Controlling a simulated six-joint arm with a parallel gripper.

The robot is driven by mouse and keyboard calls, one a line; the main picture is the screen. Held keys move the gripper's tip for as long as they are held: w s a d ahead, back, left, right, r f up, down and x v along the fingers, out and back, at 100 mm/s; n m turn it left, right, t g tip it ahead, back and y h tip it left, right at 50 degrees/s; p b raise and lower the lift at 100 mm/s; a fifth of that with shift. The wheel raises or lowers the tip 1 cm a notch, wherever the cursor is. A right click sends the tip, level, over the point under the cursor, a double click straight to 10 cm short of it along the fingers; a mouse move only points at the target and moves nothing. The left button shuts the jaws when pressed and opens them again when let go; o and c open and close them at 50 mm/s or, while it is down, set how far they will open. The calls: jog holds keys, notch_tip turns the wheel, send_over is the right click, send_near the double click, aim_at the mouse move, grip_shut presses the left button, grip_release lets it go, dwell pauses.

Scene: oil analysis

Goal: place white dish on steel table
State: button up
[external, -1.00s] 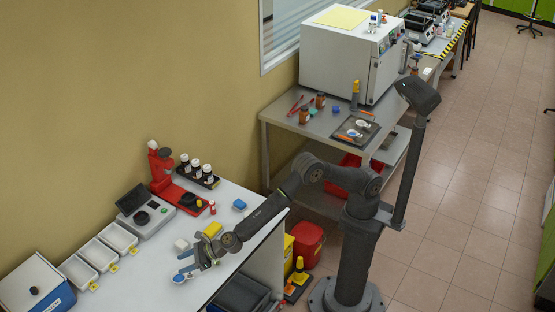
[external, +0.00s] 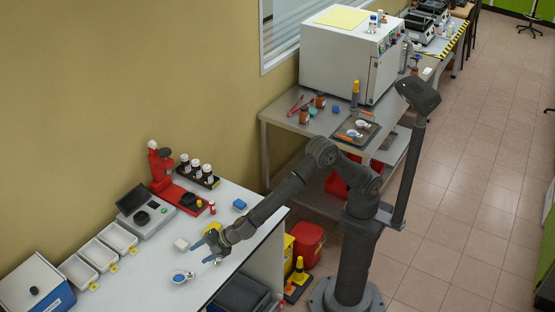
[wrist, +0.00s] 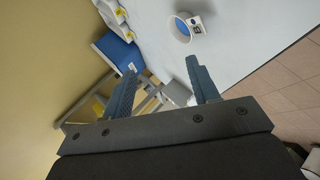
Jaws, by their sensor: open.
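A small white dish (external: 180,276) with a blue inside lies on the white bench (external: 215,282) near its front edge. It also shows in the wrist view (wrist: 183,28), beyond my fingertips, with a small dark-and-white tag at its side. My gripper (external: 206,252) is open and empty, to the upper right of the dish and apart from it. In the wrist view my two blue-grey fingers (wrist: 161,63) are spread with nothing between them. The steel table (external: 282,112) stands behind, at the upper middle; a dark tray (external: 345,135) on it holds small pale items.
A white block (external: 181,244) is close to my gripper's left. White trays (external: 98,256), a blue-and-white box (external: 35,285), a scale (external: 146,215) and a red stand (external: 160,172) occupy the bench. Brown bottles (external: 305,115) and a large white oven (external: 345,55) are on the steel table.

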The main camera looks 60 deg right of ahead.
jog(key=s+d+r+m+g, duration=0.1)
jog(key=s+d+m, duration=0.25)
jog(key=m, duration=0.65)
jog(key=m+g, duration=0.1)
jog(key=m, duration=0.3)
send_near(190, 275)
jog(key=w+a+f, duration=0.2)
jog(key=shift+a+h, duration=0.35)
jog(key=shift+h, duration=0.05)
jog(key=shift+x, duration=2.5)
jog(key=shift+s+f, duration=0.1)
jog(key=shift+s, duration=0.05)
jog(key=c, duration=1.1)
jog(key=shift+c, duration=0.2)
